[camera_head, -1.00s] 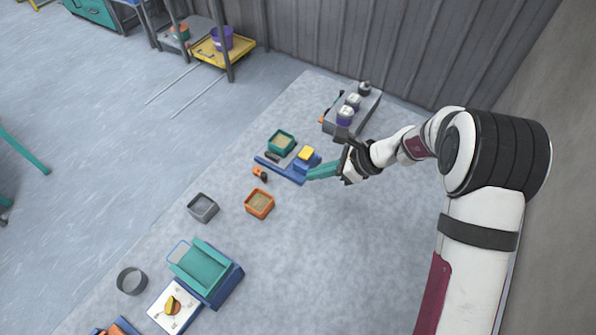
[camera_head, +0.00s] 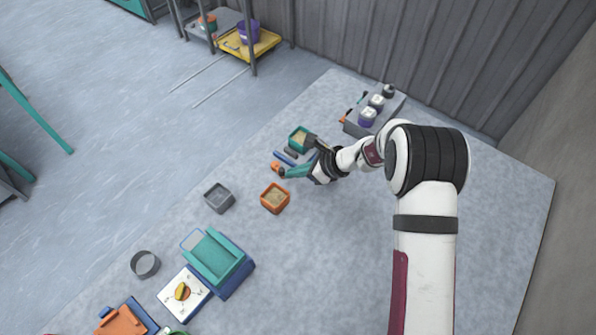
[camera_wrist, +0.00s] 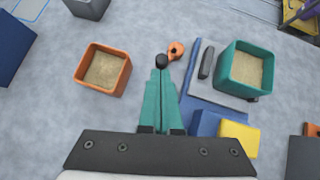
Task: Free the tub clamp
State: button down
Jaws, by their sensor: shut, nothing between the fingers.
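A teal tub (camera_wrist: 268,72) of tan powder sits on a blue and grey base (camera_wrist: 207,98); the head view also shows this tub (camera_head: 293,139). A dark bar (camera_wrist: 206,63) lies beside the tub's left wall. An orange piece with a round hole (camera_wrist: 177,50) is at the base's upper left; it looks like part of the clamp. My gripper (camera_wrist: 161,66) has long teal fingers, pressed together and empty. Their tips are just left of the orange piece; I cannot tell whether they touch it. In the head view, my gripper hides part of the base.
A yellow block (camera_wrist: 239,138) stands on the blue base, right of my fingers. An orange tub (camera_wrist: 82,72) of powder stands to the left. A grey tub (camera_head: 219,198) and a teal tray (camera_head: 216,256) are farther left. The table's right part (camera_head: 500,235) is clear.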

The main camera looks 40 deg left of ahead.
jog(key=shift+s+a+m, duration=0.15)
jog(key=shift+s+a, duration=0.05)
jog(key=shift+s, duration=0.4)
jog(key=shift+s+a+m, duration=0.15)
jog(key=shift+s, duration=0.45)
jog(key=shift+s+m+t, duration=0.2)
jog(key=shift+m+t, duration=0.3)
jog(key=shift+t, duration=0.1)
jog(key=shift+w, duration=0.8)
jog(key=shift+d, duration=0.15)
jog(key=d, duration=0.4)
jog(key=shift+s+d+r, duration=0.2)
jog(key=shift+s+r, duration=0.05)
jog(key=shift+r, duration=0.05)
jog(key=s+v, duration=0.1)
jog(key=v, duration=0.8)
jog(key=shift+s, duration=0.4)
